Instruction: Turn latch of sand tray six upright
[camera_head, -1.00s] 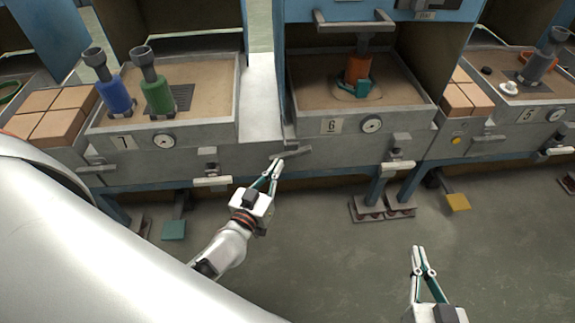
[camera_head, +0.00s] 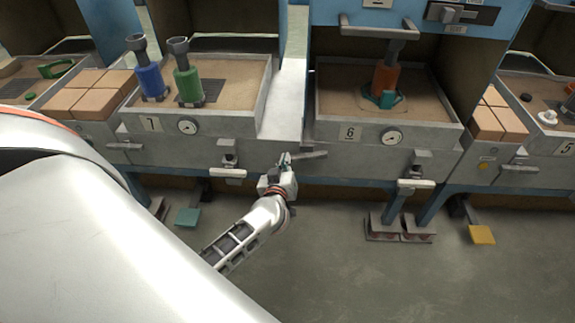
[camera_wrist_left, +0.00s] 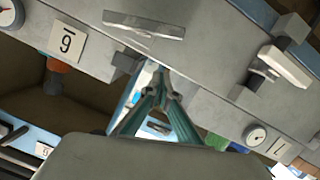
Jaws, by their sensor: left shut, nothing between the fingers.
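Sand tray six (camera_head: 435,134) carries a "6" plate (camera_head: 350,133) and a dial on its front wall. A grey bar latch (camera_head: 308,155) lies nearly level below the tray's left front corner. The left wrist view shows this latch (camera_wrist_left: 145,24) lengthwise at the top, near the "6" plate (camera_wrist_left: 67,43), which appears upside down. My left gripper (camera_head: 285,158) is shut and empty at the latch's left end. In the left wrist view its fingertips (camera_wrist_left: 163,84) are apart from the bar; contact cannot be told in the head view. My right gripper is out of view.
A white-handled lever (camera_head: 228,172) sticks out left of my left gripper, and another (camera_head: 415,184) sits right of the latch. Tray six holds an orange tool (camera_head: 385,80). Tray seven (camera_head: 222,125) stands to the left. Floor in front is clear, with pedals below.

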